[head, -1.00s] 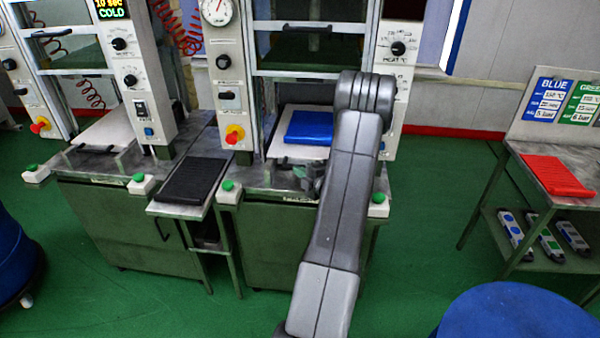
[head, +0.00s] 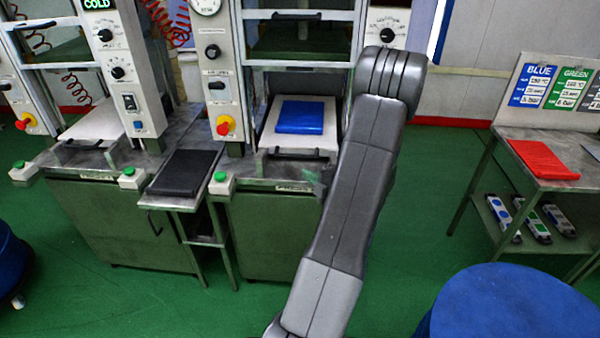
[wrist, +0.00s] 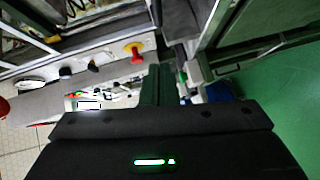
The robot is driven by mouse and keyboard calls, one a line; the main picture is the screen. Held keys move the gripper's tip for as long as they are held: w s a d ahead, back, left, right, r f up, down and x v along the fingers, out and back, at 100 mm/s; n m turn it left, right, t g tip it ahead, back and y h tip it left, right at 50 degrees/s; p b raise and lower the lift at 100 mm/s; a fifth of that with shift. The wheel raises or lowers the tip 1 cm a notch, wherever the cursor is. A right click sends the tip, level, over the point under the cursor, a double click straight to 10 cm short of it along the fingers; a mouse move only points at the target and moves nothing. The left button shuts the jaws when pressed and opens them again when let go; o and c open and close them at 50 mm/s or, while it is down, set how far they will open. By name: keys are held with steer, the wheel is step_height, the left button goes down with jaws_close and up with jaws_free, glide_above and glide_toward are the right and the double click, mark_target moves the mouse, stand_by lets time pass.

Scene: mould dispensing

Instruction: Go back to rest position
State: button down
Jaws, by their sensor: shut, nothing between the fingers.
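My gripper (wrist: 160,78) is shut and empty in the wrist view, its dark housing filling the bottom of the picture. In the head view it is mostly hidden behind my raised arm. The blue mould (head: 300,117) lies on the pale pulled-out plate (head: 272,138) of the middle press. My arm stands just to the right of that plate and apart from the mould.
A black mould (head: 184,173) lies on a small side table between the presses. A red mould (head: 541,160) lies on the right table, below BLUE and GREEN signs (head: 537,84). A blue round-topped object (head: 515,305) stands at front right. Green floor is open between.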

steer(key=shift+s+d, duration=0.3)
steer(key=shift+s, duration=0.05)
steer(key=shift+w, duration=0.1)
steer(key=p, duration=0.2)
glide_toward(284, 156)
steer(key=a, duration=0.4)
steer(key=w, duration=0.3)
steer(key=w+b, duration=0.1)
steer(key=shift+w+f, duration=0.25)
steer(key=shift+f, duration=0.15)
